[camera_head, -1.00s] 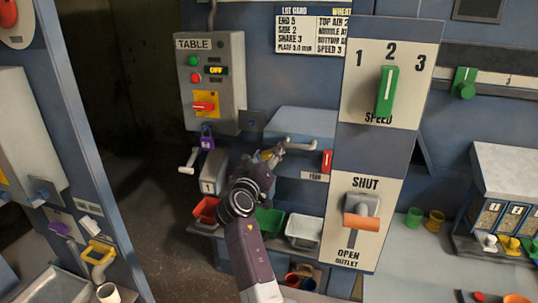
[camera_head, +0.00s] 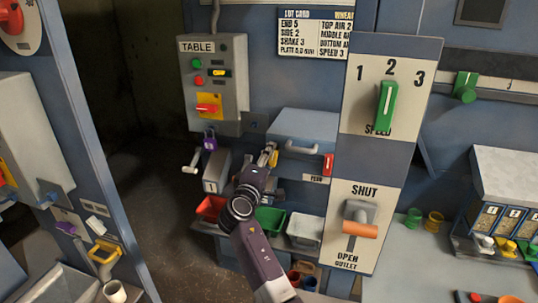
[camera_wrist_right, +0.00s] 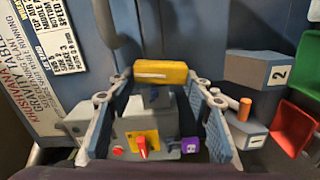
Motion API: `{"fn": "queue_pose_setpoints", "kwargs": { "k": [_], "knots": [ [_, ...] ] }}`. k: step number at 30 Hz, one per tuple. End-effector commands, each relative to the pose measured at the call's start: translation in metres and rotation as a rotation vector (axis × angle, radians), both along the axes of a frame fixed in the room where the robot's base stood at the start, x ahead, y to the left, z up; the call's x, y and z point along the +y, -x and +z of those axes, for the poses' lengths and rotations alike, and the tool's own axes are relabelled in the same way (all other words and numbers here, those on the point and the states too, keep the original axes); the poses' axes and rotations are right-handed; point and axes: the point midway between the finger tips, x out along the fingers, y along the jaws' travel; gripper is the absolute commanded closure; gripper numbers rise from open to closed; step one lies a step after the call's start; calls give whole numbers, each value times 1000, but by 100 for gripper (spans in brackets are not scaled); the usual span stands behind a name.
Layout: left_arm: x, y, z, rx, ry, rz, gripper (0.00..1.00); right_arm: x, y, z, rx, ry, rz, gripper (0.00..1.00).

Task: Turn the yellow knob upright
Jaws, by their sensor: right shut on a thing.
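The yellow knob (camera_wrist_right: 160,73) lies between the fingertips of my right gripper (camera_wrist_right: 160,88) in the right wrist view, its long side running across from finger to finger with a pale line along it. In the head view my right gripper (camera_head: 268,156) reaches in from below and is shut on the knob, left of the grey-blue box. Only a small yellow piece of the knob (camera_head: 274,158) shows there, mostly hidden by the fingers; its exact angle is hard to judge. My left gripper is out of view.
The TABLE control box (camera_head: 216,100) with its red switch hangs to the upper left, a purple padlock (camera_head: 210,141) below it. The grey-blue box (camera_head: 302,125) is close on the right. Red (camera_head: 210,208) and green (camera_head: 270,220) bins sit below my wrist.

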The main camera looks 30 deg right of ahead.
Motion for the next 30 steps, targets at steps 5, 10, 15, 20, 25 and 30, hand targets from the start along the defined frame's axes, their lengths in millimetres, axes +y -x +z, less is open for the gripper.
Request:
{"fn": "queue_pose_setpoints", "kwargs": {
  "k": [5, 10, 15, 20, 25, 30],
  "knots": [
    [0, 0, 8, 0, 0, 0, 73, -1, 0, 2, 71, 65, 0, 78],
    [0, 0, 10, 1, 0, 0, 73, -1, 0, 1, 114, 101, 1, 78],
    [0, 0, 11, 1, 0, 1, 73, 0, -1, 0, 131, 117, 0, 78],
    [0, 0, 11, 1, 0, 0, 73, 0, -1, 0, 136, 122, 0, 78],
    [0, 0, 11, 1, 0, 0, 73, -1, 0, 0, 137, 123, 0, 78],
    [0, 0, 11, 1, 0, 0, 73, -1, 0, 0, 137, 122, -1, 45]
  ]
}}
